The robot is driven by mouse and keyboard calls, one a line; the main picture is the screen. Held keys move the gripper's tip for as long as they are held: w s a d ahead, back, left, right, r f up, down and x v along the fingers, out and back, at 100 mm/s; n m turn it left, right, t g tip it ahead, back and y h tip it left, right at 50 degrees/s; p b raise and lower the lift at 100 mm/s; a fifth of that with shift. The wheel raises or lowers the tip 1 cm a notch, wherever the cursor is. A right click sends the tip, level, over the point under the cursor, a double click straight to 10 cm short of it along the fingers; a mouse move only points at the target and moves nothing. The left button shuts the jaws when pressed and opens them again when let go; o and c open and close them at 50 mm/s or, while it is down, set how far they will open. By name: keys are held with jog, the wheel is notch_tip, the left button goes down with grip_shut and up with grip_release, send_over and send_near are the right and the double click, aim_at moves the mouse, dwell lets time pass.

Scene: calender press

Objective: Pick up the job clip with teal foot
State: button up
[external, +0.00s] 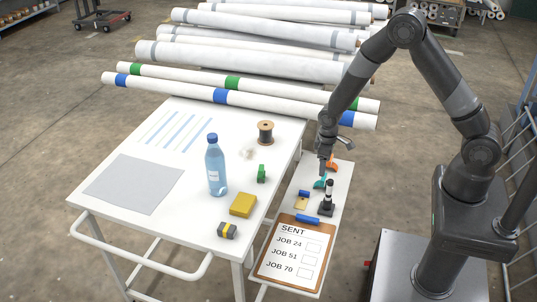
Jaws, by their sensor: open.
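The clip with the teal foot (320,184) lies on the narrow white side shelf, just left of the black stamp-like object. It is small here, and its upper part is partly hidden by my gripper. My gripper (323,170) points down over the shelf, right above or at the teal clip. Its fingers are dark and tiny in this view; they look open, and I cannot tell whether they touch the clip. An orange-footed piece (333,160) sits just behind, and a blue-topped piece with a tan tag (301,200) lies in front to the left.
A black upright stamp-like object (327,201) stands close to the right of the clip. A clipboard (290,258) covers the shelf front. The white table (205,240) at left holds a bottle (215,170), a spool and small items. Long rolls (250,98) lie behind.

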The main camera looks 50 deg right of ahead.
aim_at(334, 191)
jog(key=shift+s+d+f, duration=0.1)
jog(key=shift+s+f, duration=0.05)
jog(key=shift+f, duration=4.55)
jog(key=shift+c, duration=0.4)
jog(key=c, duration=1)
jog(key=shift+o, duration=0.2)
jog(key=shift+r, duration=0.1)
